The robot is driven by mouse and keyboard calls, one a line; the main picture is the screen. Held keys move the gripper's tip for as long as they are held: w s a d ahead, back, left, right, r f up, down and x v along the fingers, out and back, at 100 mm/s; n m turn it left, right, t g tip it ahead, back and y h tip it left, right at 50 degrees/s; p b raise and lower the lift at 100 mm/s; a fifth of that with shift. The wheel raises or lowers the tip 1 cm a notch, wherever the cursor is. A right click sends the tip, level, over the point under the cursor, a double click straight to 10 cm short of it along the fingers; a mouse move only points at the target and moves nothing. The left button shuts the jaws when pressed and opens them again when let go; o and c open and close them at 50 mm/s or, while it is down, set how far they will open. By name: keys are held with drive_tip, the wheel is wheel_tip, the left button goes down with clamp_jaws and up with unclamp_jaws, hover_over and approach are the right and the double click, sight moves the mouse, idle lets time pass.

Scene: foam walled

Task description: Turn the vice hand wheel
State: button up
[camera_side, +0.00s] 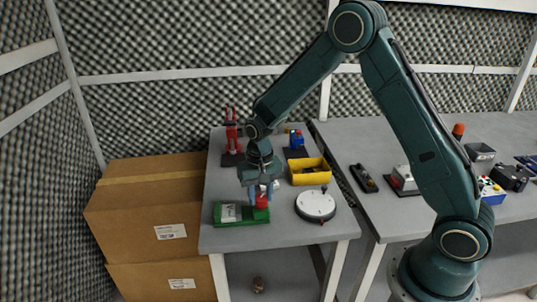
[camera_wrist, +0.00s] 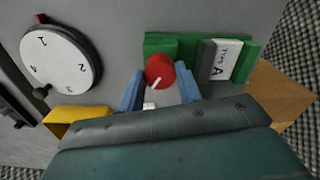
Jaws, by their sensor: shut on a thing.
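The green vice (camera_side: 226,219) sits at the front of the left grey table, and it also shows at the top of the wrist view (camera_wrist: 160,40). A pale block marked TYPE A (camera_wrist: 226,58) lies in it beside a grey jaw. The red hand wheel (camera_wrist: 158,68) with a white mark is at the vice's near side in the wrist view; it shows as a red patch in the side view (camera_side: 262,202). My gripper (camera_wrist: 161,88) points down with its blue fingers on either side of the wheel, shut on it. The fingers' contact is partly hidden.
A white numbered dial (camera_side: 316,204) stands right of the vice, with a yellow bin (camera_side: 310,174) behind it. A red device (camera_side: 231,135) and a blue one (camera_side: 296,141) stand farther back. Cardboard boxes (camera_side: 150,225) are close on the left. Another table (camera_side: 430,138) is right.

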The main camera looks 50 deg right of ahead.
sight(260, 198)
drive_tip(key=shift+r+m, duration=0.1)
drive_tip(key=shift+m, duration=1.2)
drive_tip(key=o, duration=1)
wheel_tip(260, 198, up, 14)
drive_tip(key=shift+f, duration=0.1)
